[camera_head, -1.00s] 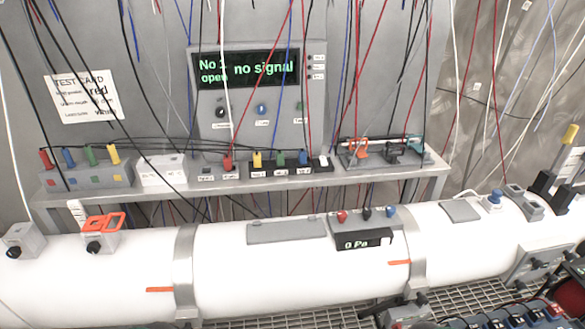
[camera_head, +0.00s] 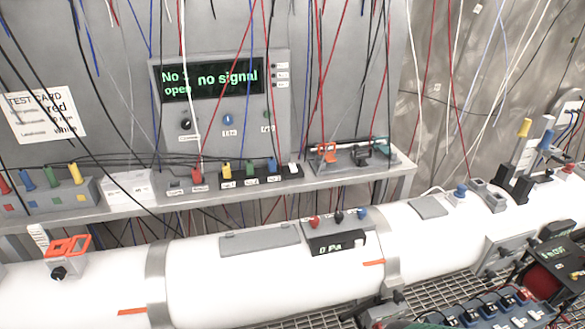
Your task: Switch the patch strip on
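A black strip (camera_head: 262,181) lies on the shelf below the display panel and looks like the patch strip. Yellow, green and blue plugs stand in it, with white labels on its front. A small white piece (camera_head: 293,168), perhaps its switch, sits at its right end; its position is too small to read. The display panel (camera_head: 225,122) above shows green text, "No 1 open" and "no signal". Neither of my grippers is in view, and nothing touches the strip.
A white pipe (camera_head: 200,267) with a "0 Pa" box (camera_head: 338,241) runs along the front, below the shelf (camera_head: 340,178). A grey box with coloured plugs (camera_head: 50,197) stands left. Another plug strip (camera_head: 490,308) lies low right. Many wires hang before the wall.

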